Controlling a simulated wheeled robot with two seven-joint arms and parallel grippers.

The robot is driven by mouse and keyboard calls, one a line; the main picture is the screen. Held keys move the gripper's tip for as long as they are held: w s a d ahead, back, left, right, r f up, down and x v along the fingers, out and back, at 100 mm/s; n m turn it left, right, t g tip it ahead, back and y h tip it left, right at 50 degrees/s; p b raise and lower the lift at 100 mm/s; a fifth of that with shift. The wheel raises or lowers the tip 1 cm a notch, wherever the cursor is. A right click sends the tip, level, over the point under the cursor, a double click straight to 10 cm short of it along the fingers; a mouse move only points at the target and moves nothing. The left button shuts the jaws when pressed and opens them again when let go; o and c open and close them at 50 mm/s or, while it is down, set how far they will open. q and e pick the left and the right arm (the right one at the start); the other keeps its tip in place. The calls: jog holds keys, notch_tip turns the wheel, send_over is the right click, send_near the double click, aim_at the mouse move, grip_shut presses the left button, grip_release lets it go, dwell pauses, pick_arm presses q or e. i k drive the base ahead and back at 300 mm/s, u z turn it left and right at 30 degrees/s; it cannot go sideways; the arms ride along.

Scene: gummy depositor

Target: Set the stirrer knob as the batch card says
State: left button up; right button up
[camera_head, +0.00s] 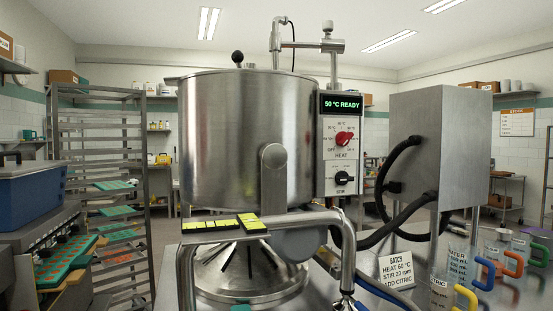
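The black stirrer knob (343,178) sits low on the white control panel (327,191) on the kettle's right side, above the word STIR. It has a light mark, but its setting and the small scale around it are too small to read. The batch card (397,268) stands on the steel table at the lower right and reads HEAT 60 °C, STIR 20 rpm, ADD CITRIC. The red heat knob (344,139) is above the stirrer knob. The green display (341,104) reads 50 °C READY. Neither of my grippers is in view.
The large steel kettle (230,135) fills the middle. A curved steel rail (290,219) runs in front of it, below the panel. Black hoses (400,220) reach a steel box (430,140) at right. Jugs with coloured handles (460,250) stand lower right. A tray rack (100,130) is left.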

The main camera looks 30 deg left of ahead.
aim_at(341, 178)
jog(key=u, duration=1.2)
jog(key=i, duration=0.45)
jog(key=z, duration=0.15)
